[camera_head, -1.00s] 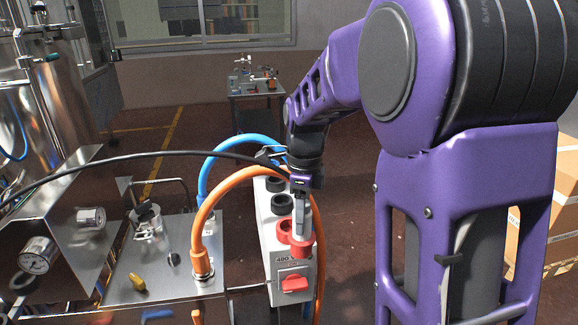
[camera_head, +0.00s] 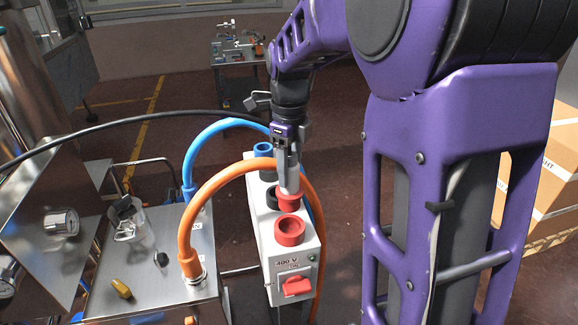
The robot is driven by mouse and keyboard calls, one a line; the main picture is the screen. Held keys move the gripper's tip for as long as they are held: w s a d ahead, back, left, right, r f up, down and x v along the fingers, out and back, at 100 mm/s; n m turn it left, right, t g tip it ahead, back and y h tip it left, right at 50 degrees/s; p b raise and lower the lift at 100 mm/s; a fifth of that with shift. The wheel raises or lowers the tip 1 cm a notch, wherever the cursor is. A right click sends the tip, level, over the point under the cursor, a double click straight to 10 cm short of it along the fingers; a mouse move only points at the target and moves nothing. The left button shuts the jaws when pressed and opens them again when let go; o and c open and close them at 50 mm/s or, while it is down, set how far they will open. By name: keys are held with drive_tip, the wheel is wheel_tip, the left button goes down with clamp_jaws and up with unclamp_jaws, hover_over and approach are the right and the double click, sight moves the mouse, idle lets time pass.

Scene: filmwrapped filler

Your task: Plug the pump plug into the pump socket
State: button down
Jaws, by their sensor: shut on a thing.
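The likely pump plug (camera_head: 289,181), a grey body with a red lower end, hangs roughly upright in my gripper (camera_head: 287,157). The gripper is shut on its upper part. A red round socket (camera_head: 289,230) sits on top of a white box (camera_head: 293,256) marked 400 V, and is probably the pump socket. The plug's red end shows just above and behind this socket in the picture, near a black socket (camera_head: 272,198). The red socket's top is in clear view with nothing in it. I cannot tell how high the plug is above the box.
A thick orange hose (camera_head: 183,228) and a blue hose (camera_head: 192,160) arch close to the box's left. A black cable (camera_head: 150,118) runs from the left to my gripper. A blue socket (camera_head: 263,149) is at the box's far end. A red switch (camera_head: 297,286) is on its front.

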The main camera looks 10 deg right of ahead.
sight(290, 204)
drive_tip(key=shift+f, duration=0.15)
drive_tip(key=shift+f+b, duration=2.95)
drive_tip(key=shift+f, duration=1.7)
drive_tip(key=shift+f, duration=0.35)
drive_tip(key=shift+c, duration=1.1)
unclamp_jaws()
